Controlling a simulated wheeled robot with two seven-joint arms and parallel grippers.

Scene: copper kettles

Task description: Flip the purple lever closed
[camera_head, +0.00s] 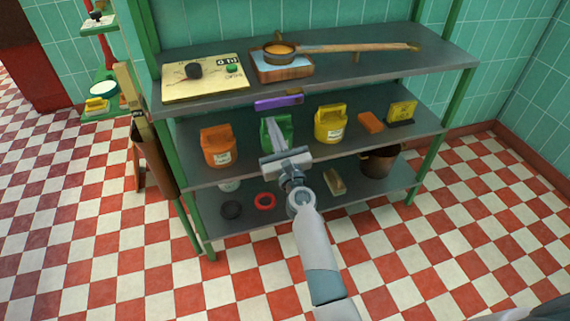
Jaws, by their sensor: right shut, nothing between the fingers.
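The purple lever (279,102) is a short bar lying nearly level, its right end slightly higher. It shows just below the front edge of the top shelf (385,68). What it is mounted on is not clear from here. My right gripper (270,121) reaches in from the bottom right, its fingers shut and empty. The fingers point up in front of a green container (286,130) and partly hide it. The fingertips appear just below the lever in the picture; a small gap shows between them. My left gripper is not in view.
The middle shelf holds an orange container (218,147), a yellow container (331,124) and an orange block (371,122). A dark pot (379,163) stands low at right. The checkered floor in front is clear.

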